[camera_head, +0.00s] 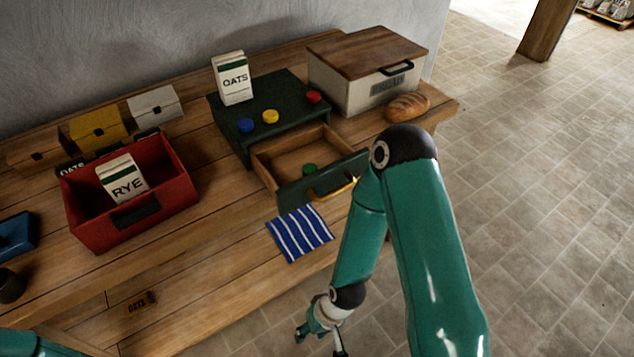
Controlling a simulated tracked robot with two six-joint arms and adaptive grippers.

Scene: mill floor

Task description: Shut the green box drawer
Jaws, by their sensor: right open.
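The green box (262,92) stands on the wooden bench against the wall. Its drawer (325,180) is pulled well out toward the front, with a bare wood inside and a green front. My right gripper (321,338) is open and empty, low in front of the bench, below and apart from the drawer. My left gripper is out of view; only part of my left arm shows at the bottom left.
An oats carton (233,78) and blue, yellow and red knobs top the green box. A bread bin (340,83) and loaf (407,107) stand right. A red crate (175,200) with a rye carton (122,178) stands left. A striped cloth (299,233) lies below the drawer.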

